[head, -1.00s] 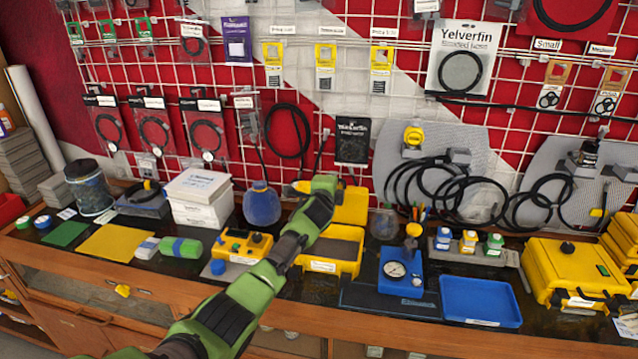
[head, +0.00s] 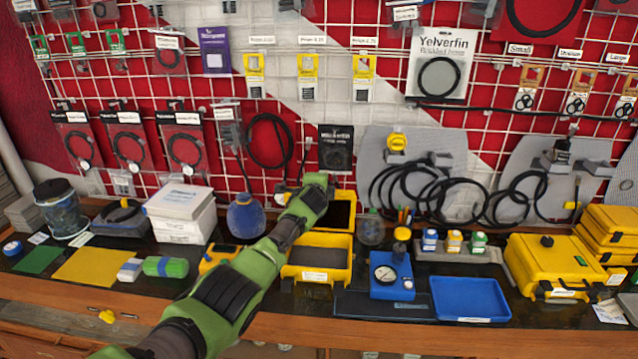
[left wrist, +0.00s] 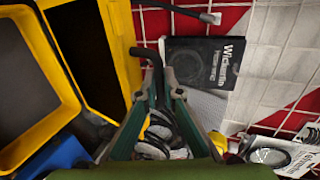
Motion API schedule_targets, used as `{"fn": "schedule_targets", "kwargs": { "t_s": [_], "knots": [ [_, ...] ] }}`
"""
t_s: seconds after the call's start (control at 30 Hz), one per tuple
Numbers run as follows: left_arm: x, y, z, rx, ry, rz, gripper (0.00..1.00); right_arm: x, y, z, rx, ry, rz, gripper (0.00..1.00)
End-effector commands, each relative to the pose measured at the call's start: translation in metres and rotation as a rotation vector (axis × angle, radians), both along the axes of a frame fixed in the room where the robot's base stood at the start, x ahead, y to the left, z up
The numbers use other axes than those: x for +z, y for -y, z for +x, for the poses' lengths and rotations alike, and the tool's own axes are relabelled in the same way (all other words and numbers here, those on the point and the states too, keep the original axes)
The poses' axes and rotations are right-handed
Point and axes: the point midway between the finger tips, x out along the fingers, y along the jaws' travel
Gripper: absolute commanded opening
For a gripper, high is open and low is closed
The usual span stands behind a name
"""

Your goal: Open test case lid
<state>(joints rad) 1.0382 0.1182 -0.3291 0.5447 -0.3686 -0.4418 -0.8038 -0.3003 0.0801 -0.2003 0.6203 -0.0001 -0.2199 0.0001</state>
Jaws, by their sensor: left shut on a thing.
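The yellow test case (head: 287,272) stands open near the middle of the bench, with a dark inside. Its lid (head: 352,226) stands raised at the back, dark inner side showing. In the left wrist view the lid's yellow rim (left wrist: 126,42) is left of my fingers. My left gripper (head: 318,183) is at the lid's upper left in the head view, its fingertips hidden there. In the left wrist view the left gripper (left wrist: 165,88) is closed around a black bent bar (left wrist: 150,55), which looks like the lid's handle. My right gripper is in neither view.
A blue gauge box (head: 392,285) and a blue tray (head: 470,300) stand right of the case. A blue round flask (head: 246,217) and white boxes (head: 184,215) stand to the left. The wall grid behind carries packets and cables, including a black packet (left wrist: 203,62).

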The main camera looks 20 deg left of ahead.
Motion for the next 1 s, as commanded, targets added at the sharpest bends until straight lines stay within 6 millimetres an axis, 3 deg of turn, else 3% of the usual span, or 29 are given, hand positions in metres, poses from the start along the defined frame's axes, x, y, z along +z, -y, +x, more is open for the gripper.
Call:
{"fn": "schedule_targets", "kwargs": {
  "t_s": [0.17,0.2,0.23,0.67,1.0],
  "knots": [
    [0.001,-0.001,0.0,0.002,0.001,0.002,0.0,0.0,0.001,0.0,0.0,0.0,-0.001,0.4],
    [0.001,-0.001,0.0,0.002,0.001,0.002,0.17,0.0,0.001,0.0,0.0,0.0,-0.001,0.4],
    [0.001,-0.001,0.0,0.002,0.001,0.002,0.23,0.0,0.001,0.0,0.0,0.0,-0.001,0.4],
    [0.0,0.0,-0.002,0.001,0.001,0.001,0.23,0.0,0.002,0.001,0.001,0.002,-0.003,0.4],
    [0.007,0.004,-0.02,0.001,0.002,0.001,0.23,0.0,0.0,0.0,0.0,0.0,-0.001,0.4]
  ]
}}
